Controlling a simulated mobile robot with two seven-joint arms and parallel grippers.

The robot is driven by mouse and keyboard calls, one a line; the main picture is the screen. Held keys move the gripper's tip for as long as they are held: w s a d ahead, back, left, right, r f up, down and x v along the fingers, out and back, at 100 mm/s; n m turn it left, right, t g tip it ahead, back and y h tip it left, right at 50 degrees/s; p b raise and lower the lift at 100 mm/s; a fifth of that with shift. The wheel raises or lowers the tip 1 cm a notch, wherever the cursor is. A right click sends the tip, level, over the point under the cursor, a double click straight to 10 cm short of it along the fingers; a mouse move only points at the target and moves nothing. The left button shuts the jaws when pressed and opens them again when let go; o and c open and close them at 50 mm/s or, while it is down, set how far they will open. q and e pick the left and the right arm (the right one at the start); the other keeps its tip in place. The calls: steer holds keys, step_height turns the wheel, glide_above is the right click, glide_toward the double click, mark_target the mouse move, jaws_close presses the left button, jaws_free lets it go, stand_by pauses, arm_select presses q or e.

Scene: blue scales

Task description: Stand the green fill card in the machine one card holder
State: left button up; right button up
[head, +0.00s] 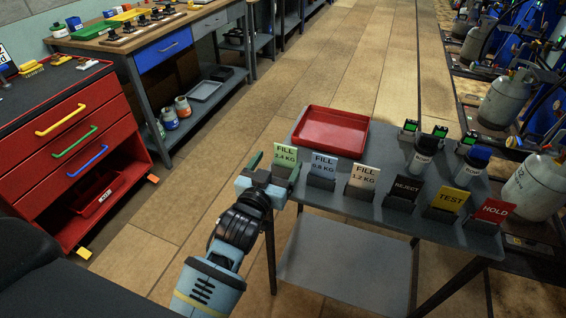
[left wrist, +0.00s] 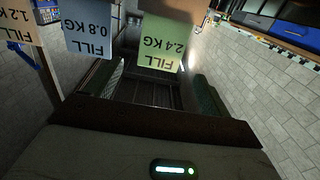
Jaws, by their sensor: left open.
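The green fill card (head: 285,153), marked FILL 2.4 KG, stands in a dark holder at the left end of a grey table's card row. My left gripper (head: 270,165) is open at this card, with green fingers on either side of it in the picture. In the left wrist view the green card (left wrist: 163,45) shows upside down between the two fingers (left wrist: 160,85), near their tips. I cannot tell whether it is fully between them; no grip is visible. I cannot pick out the machine one card holder. My right gripper is out of view.
Blue (head: 323,164) and cream (head: 363,176) fill cards stand close to the right, then REJECT (head: 406,188), TEST (head: 448,199) and HOLD (head: 493,210) cards. A red tray (head: 331,132) lies behind. Gas cylinders (head: 507,98) stand at right; a red drawer cabinet (head: 75,130) at left.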

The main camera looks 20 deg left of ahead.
mark_target(285, 150)
arm_select(q)
steer(key=shift+w, duration=1.5)
steer(key=w, duration=0.4)
steer(key=shift+w+d, duration=0.2)
steer(key=shift+w, duration=0.2)
steer(key=shift+c, duration=0.4)
steer(key=c, duration=1)
steer(key=shift+c, duration=0.3)
steer(key=shift+r, duration=0.15)
